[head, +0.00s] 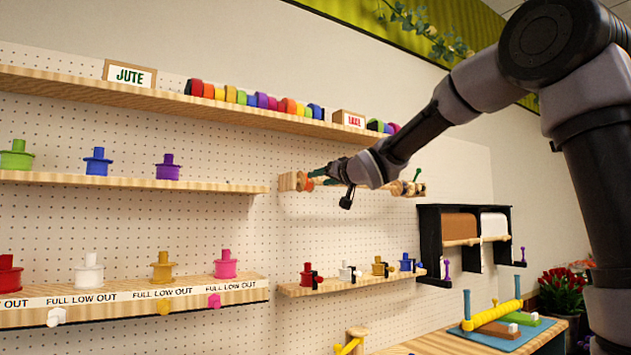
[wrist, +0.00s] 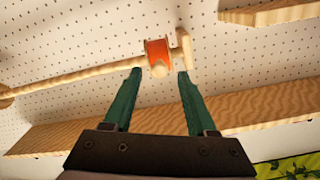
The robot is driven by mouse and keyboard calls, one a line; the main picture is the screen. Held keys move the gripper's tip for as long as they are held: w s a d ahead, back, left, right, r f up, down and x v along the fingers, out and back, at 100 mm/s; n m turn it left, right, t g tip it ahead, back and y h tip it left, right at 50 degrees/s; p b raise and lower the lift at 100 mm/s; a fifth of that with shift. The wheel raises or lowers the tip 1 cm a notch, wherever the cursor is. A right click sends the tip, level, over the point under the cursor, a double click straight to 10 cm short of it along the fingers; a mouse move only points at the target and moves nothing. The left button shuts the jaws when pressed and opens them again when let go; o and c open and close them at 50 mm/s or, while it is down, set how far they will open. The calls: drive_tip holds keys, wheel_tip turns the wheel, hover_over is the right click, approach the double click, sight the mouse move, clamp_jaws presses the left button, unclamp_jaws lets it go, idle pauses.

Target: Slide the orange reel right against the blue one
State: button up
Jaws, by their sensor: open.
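The orange reel (wrist: 156,48) shows in the wrist view, just beyond and between the fingertips of my gripper (wrist: 158,73). I see no blue reel on the rod; my gripper hides part of the rack.
A blue spool (head: 97,160) stands on the left shelf, and another blue one (head: 405,262) on the low small shelf. A long upper shelf (head: 200,108) holds colourful rolls above the rack. A black paper-roll holder (head: 465,240) hangs at lower right.

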sight(317, 179)
drive_tip(key=shift+x, duration=1.7)
clamp_jaws()
